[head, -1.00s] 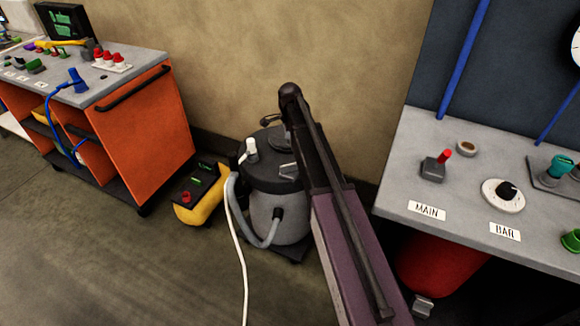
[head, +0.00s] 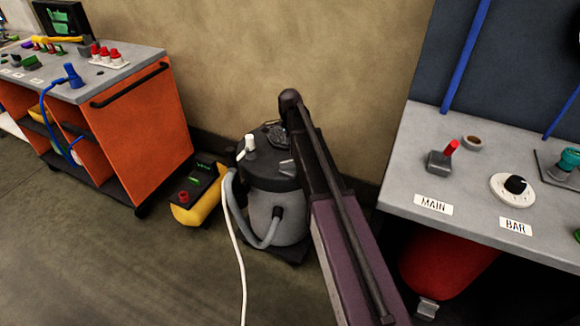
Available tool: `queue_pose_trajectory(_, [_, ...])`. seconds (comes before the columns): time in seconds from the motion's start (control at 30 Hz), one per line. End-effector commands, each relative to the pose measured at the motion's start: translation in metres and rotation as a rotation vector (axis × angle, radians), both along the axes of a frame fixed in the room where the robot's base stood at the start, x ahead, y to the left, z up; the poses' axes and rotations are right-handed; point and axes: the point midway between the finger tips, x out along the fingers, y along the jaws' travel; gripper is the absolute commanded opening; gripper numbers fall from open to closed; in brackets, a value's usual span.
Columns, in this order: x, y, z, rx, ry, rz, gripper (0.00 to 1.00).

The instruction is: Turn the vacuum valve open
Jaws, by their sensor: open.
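A grey vacuum drum (head: 276,218) with a black lid stands on the floor by the wall, in the middle of the head view. A white-capped upright fitting (head: 250,144) rises from the left of its lid. A small grey lever-like part (head: 287,167) lies on the lid, close to my arm. Which of these is the valve, I cannot tell for sure. My arm reaches across the drum's right side. My gripper (head: 275,132) seems to show as a small dark shape above the back of the lid, open, mostly hidden by my arm. Whether it touches anything is not visible.
A yellow unit (head: 197,207) sits left of the drum, near an orange cart (head: 155,135). A grey hose (head: 236,222) and a white cable (head: 237,262) run at the drum's left. A grey bench (head: 400,175) with a red-tipped switch stands right. Floor is free in front.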

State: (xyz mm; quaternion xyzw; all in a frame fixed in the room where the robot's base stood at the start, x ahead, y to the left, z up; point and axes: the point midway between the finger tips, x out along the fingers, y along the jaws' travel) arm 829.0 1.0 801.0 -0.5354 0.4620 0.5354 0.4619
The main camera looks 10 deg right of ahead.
Motion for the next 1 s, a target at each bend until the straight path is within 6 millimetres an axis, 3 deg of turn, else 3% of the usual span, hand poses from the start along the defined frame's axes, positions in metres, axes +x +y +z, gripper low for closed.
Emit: queue_pose_trajectory(1.0, [0.000, 0.000, -0.081, 0.000, 0.000, 0.000, 0.56])
